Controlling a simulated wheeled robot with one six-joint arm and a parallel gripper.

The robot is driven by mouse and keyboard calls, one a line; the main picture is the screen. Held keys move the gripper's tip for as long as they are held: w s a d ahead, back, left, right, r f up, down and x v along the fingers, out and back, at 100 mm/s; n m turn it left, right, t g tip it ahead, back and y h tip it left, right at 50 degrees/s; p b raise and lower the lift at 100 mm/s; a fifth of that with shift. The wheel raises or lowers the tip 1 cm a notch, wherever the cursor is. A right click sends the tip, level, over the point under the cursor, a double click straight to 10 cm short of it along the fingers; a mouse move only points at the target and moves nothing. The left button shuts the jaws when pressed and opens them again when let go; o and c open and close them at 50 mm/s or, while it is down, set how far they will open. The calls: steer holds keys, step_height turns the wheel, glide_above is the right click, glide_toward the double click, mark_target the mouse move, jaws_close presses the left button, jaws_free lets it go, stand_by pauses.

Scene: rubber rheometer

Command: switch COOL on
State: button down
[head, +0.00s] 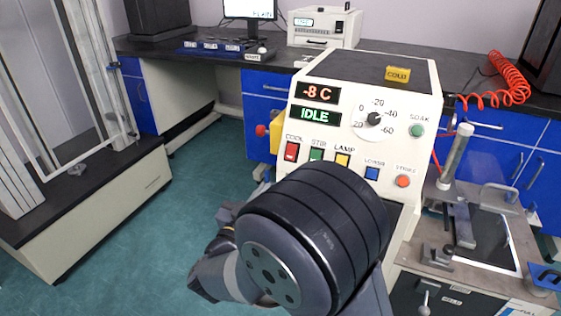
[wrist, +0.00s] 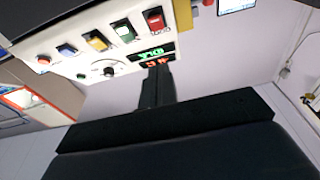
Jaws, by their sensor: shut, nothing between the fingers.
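The red COOL rocker switch (head: 291,151) is at the left end of the lower row on the white sloped panel (head: 345,92). In the wrist view the panel appears upside down, with the COOL switch (wrist: 155,19) near the top. The red display (head: 317,93) reads -8 C and the green display (head: 314,115) reads IDLE. My gripper (wrist: 156,70) is shut and empty. In the wrist view its tips overlap the displays, below the COOL switch in the picture; I see no contact with the switch. In the head view my arm hides the fingers.
The STIR (head: 316,154), LAMP (head: 342,160) and LOWER (head: 371,173) switches sit right of COOL. Also on the panel are the STROKE button (head: 403,181), SOAK button (head: 417,130) and a dial (head: 373,119). A yellow and red fitting (head: 275,132) projects at the panel's left.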

steer(key=shift+w, duration=0.1)
steer(key=b, duration=0.3)
glide_toward(289, 157)
steer(key=w+d+r, duration=0.1)
steer(key=w+r, duration=0.2)
steer(key=r, duration=0.1)
steer(key=shift+w+d+f+b, duration=0.25)
steer(key=shift+w+f, duration=0.2)
steer(key=shift+w, duration=0.05)
steer(key=shift+w+d+f+b, duration=0.25)
steer(key=shift+w+f, duration=0.2)
steer(key=shift+w, duration=0.1)
steer(key=shift+w+d+f, duration=0.15)
steer(key=shift+w, duration=0.25)
steer(key=shift+f, duration=0.1)
steer(key=shift+w+d+f, duration=0.1)
steer(key=shift+w+f, duration=0.1)
steer(key=shift+w, duration=0.1)
steer(key=shift+s+r, duration=0.1)
